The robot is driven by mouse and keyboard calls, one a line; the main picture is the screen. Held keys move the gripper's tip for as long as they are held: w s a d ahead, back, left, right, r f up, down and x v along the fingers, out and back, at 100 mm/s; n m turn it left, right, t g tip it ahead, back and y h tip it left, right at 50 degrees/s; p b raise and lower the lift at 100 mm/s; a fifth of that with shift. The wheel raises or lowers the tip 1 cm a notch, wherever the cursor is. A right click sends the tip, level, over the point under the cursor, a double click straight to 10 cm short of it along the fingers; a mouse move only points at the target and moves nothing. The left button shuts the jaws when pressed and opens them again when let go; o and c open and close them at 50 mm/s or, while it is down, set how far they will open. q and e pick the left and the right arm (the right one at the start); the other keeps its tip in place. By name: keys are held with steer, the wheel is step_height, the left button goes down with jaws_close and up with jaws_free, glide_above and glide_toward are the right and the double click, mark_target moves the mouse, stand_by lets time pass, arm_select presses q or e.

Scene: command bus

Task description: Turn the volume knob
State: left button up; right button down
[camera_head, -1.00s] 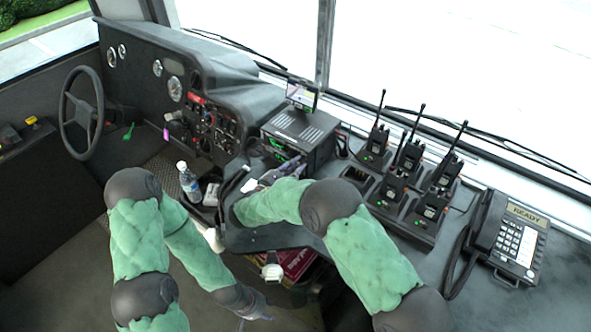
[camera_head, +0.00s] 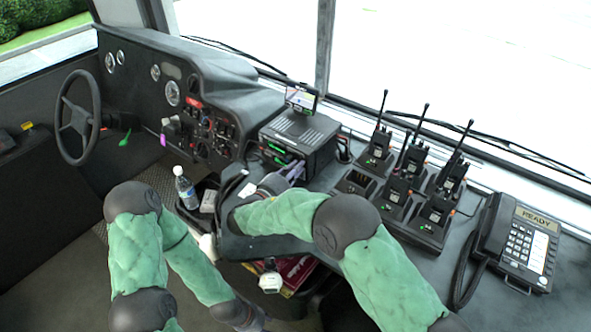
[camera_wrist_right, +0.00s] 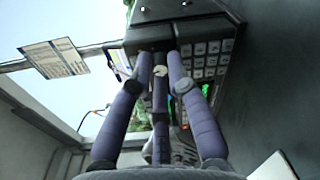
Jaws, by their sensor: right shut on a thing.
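The black radio unit (camera_head: 300,135) with green lit displays stands on the console in the middle of the head view. My right gripper (camera_head: 296,168) is at the lower right of its front. In the right wrist view, the purple fingers of my right gripper (camera_wrist_right: 160,58) close at the edge of the unit's face, beside its grey buttons (camera_wrist_right: 206,60) and a green display. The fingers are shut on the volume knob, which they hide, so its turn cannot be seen. My left gripper (camera_head: 252,318) hangs low at the bottom edge, away from the radio; its fingers are unclear.
Several handheld radios (camera_head: 408,165) stand in chargers right of the unit, with a desk phone (camera_head: 520,245) beyond. A small screen (camera_head: 301,98) sits behind the unit. The steering wheel (camera_head: 78,118) is far left.

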steer(key=m, duration=0.4)
steer(key=shift+s+f+m, duration=0.1)
steer(key=shift+f+m, duration=0.2)
steer(key=shift+a, duration=0.1)
stand_by(0.5)
steer(key=c, duration=1.5)
jaws_free()
steer(key=shift+o, duration=0.2)
steer(key=shift+r, duration=0.1)
steer(key=shift+r, duration=0.1)
steer(key=v, duration=0.7)
steer(key=shift+s+a, duration=0.1)
steer(key=shift+s, duration=0.1)
